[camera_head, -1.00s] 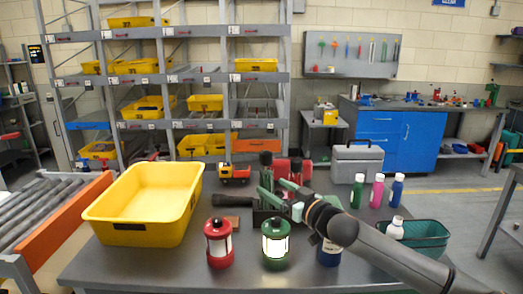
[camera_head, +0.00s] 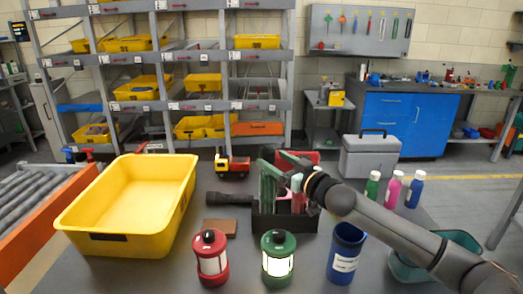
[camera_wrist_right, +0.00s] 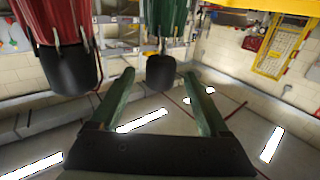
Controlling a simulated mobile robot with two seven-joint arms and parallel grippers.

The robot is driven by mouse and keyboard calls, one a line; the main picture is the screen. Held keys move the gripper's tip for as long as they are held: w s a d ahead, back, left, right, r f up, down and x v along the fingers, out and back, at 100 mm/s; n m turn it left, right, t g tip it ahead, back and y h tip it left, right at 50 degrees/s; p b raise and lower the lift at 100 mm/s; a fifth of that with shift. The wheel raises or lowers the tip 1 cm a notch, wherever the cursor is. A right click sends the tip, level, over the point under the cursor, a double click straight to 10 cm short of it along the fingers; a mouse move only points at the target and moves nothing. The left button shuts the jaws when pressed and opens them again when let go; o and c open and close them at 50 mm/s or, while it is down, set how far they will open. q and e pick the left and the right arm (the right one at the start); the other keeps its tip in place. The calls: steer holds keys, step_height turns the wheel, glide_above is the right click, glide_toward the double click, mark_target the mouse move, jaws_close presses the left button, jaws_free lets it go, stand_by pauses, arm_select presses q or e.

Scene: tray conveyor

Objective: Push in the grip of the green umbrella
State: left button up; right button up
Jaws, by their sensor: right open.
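The green umbrella (camera_wrist_right: 168,20) shows in the right wrist view with its black grip (camera_wrist_right: 160,72) at the lower end of the picture's green part. The grip lies beyond my fingertips and between them in the picture; no contact shows. My right gripper (camera_wrist_right: 158,85) is open and empty, with two green fingers. A red umbrella (camera_wrist_right: 55,20) with a black grip (camera_wrist_right: 65,80) is left of the green one. In the head view my right gripper (camera_head: 277,168) is over a dark box (camera_head: 285,223) on the table, and its arm hides part of what is there.
A yellow tray (camera_head: 75,225) fills the table's left. A red lantern (camera_head: 210,258), a green lantern (camera_head: 278,240) and a blue mug (camera_head: 346,252) stand in front. A black flashlight (camera_head: 230,198) is beside the box. A grey toolbox (camera_head: 370,158) and bottles (camera_head: 392,189) are to the right.

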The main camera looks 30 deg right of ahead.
steer(key=w+p, duration=0.1)
steer(key=w, duration=0.5)
steer(key=shift+w+a, duration=0.25)
steer(key=shift+a, duration=0.1)
jaws_close()
stand_by(0.5)
stand_by(0.7)
